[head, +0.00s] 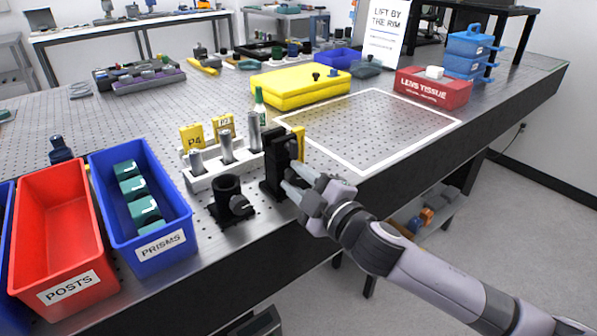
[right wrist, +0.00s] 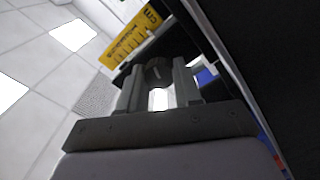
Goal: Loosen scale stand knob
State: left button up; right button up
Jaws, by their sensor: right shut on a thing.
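The black scale stand (head: 272,170) stands upright near the front edge of the perforated bench, beside the white post rack. A yellow scale (head: 299,142) shows behind it; in the right wrist view the scale (right wrist: 130,38) carries printed marks and "cm". My right gripper (head: 293,176) reaches in from the right at the stand's near side. In the right wrist view, its fingers (right wrist: 158,88) are shut on the dark round scale stand knob (right wrist: 158,71). The fingers partly hide the knob's sides. My left gripper is not in view.
A black post holder (head: 229,200) stands close left of the stand. The white rack (head: 205,181) holds metal posts and yellow tags. The blue prisms bin (head: 178,215) and red posts bin (head: 62,225) are further left. A white-outlined area (head: 385,130) at the right is clear.

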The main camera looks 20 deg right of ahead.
jog(key=shift+n+p, duration=0.8)
jog(key=shift+n, duration=1.2)
jog(key=o, duration=1)
jog(key=shift+o, duration=0.2)
